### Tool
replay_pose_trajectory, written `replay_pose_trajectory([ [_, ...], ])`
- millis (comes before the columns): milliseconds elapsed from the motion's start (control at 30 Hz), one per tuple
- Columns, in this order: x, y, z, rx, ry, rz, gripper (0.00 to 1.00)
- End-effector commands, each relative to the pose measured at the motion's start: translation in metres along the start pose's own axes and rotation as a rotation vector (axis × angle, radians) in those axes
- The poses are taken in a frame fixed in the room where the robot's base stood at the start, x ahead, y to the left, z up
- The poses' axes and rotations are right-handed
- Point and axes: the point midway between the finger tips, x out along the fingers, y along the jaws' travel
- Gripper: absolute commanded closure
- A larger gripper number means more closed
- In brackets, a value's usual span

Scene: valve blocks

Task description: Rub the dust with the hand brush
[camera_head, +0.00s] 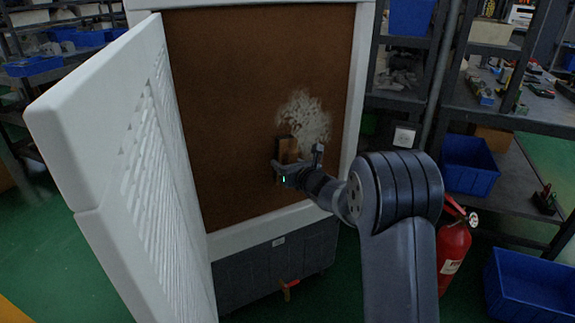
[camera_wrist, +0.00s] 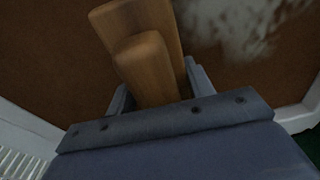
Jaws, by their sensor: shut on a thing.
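The hand brush (camera_head: 288,148) has a wooden body and shows in front of the brown panel (camera_head: 220,120) of the open white cabinet. My gripper (camera_head: 284,168) is shut on it. In the wrist view the brush's wooden handle (camera_wrist: 148,65) sits between the jaws of my gripper (camera_wrist: 155,95). The brush's bristles are hidden. The pale dust patch (camera_head: 303,115) is on the brown panel, just above and to the right of the brush. It also shows in the wrist view (camera_wrist: 235,25) at the upper right. I cannot tell whether the brush touches the panel.
The white louvred door (camera_head: 110,150) stands open at the left. The white frame (camera_head: 357,80) edges the panel on the right. A red fire extinguisher (camera_head: 453,255), blue bins (camera_head: 530,285) and loaded shelves (camera_head: 530,110) are at the right. A red-handled valve (camera_head: 288,288) sticks out below.

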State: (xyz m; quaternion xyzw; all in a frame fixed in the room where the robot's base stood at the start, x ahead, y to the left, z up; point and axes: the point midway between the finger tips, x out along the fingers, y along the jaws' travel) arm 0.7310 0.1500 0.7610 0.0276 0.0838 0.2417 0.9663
Motion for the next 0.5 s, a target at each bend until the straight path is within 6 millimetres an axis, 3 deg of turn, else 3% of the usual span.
replay_pose_trajectory([
  [500,0.0104,0.0002,0.0023,-0.001,-0.001,0.001,0.68],
])
